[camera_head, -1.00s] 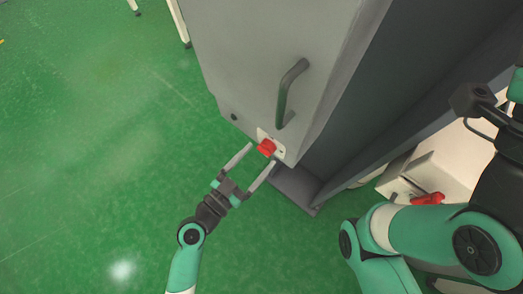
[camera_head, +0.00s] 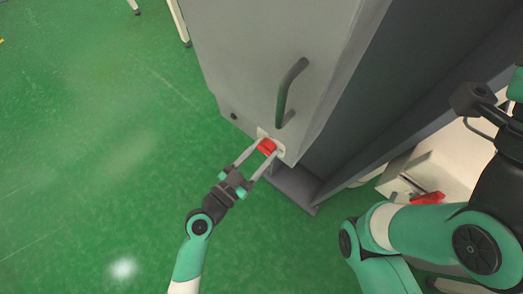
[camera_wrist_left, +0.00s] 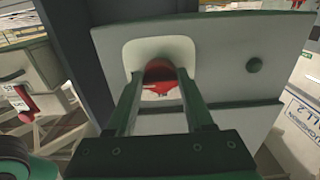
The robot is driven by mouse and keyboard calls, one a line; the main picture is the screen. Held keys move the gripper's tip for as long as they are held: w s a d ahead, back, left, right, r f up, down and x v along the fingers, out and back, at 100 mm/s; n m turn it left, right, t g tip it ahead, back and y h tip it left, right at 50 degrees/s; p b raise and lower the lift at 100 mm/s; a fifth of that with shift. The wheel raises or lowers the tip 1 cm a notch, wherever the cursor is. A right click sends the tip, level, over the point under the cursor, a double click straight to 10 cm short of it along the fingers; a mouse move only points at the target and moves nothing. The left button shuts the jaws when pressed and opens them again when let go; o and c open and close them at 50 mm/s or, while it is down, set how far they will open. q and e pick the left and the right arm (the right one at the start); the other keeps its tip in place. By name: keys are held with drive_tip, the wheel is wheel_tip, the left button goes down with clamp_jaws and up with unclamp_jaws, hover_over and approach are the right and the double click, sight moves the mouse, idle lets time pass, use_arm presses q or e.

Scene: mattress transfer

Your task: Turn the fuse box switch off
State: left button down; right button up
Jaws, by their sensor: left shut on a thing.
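The red fuse box switch (camera_head: 267,146) sits on a pale plate (camera_head: 281,152) low on the front of a tall grey cabinet (camera_head: 275,50). My left gripper (camera_head: 265,151) is shut on the switch, one finger on each side of it. In the left wrist view the switch (camera_wrist_left: 160,73) shows between the two fingers (camera_wrist_left: 158,92), in front of the pale plate (camera_wrist_left: 140,50). The fingers hide part of the switch.
A dark handle (camera_head: 289,92) sticks out of the cabinet door above the switch. A pale box with a red part (camera_head: 428,198) stands at the right beyond the cabinet. Green floor (camera_head: 90,150) is clear at the left.

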use_arm(q)
drive_tip(key=shift+n, duration=0.4)
drive_tip(key=n+p, duration=0.2)
drive_tip(key=n, duration=1.5)
drive_tip(key=shift+r, duration=0.1)
idle(0.4)
drive_tip(key=shift+c, duration=1.4)
unclamp_jaws()
drive_tip(key=shift+s, duration=0.15)
